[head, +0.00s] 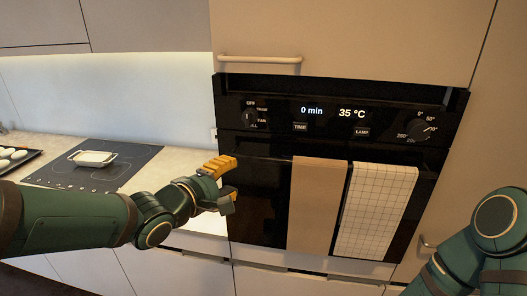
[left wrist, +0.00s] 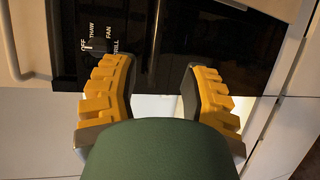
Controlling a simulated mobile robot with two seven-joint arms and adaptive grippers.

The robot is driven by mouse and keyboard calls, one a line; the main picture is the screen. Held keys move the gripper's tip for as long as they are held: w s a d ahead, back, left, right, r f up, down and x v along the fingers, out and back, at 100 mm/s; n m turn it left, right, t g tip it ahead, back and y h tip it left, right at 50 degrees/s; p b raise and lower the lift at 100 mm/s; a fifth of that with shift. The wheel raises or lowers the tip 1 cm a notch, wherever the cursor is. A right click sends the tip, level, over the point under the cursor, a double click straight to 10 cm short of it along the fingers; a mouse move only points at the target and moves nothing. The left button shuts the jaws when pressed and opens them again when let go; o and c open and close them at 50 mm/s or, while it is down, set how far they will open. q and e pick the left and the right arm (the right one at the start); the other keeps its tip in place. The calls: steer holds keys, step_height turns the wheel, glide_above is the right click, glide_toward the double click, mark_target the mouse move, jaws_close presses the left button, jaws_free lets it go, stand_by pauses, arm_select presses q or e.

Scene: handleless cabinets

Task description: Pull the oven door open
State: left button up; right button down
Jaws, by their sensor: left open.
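The black oven is built into the cabinet wall, and its door (head: 262,215) is shut. The dark handle bar (head: 268,157) runs along the door's top, with a tan towel (head: 317,205) and a white checked towel (head: 375,212) hanging over it. My left gripper (head: 234,181) is open and empty in front of the door's left edge, near the handle's left end. In the left wrist view the two yellow-padded fingers (left wrist: 160,72) stand apart with the dark oven front (left wrist: 222,60) beyond them. Contact with the handle cannot be told. My right gripper is out of view.
The control panel (head: 335,117) with knobs sits above the door. A cabinet handle (head: 260,59) juts out above the oven. A counter at left holds a black hob (head: 125,157) with a white dish (head: 92,158), and a dark tray (head: 14,158). My right arm is at lower right.

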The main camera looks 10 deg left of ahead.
mark_target(262, 161)
arm_select(q)
steer(key=b+x, duration=0.1)
steer(key=x, duration=1.1)
steer(key=shift+w+d+r+b, duration=0.1)
steer(key=shift+w+r+b, duration=0.1)
steer(key=shift+b, duration=0.2)
steer(key=shift+w+d+f, duration=0.2)
steer(key=shift+w+d, duration=0.1)
steer(key=shift+w, duration=0.3)
jaws_close()
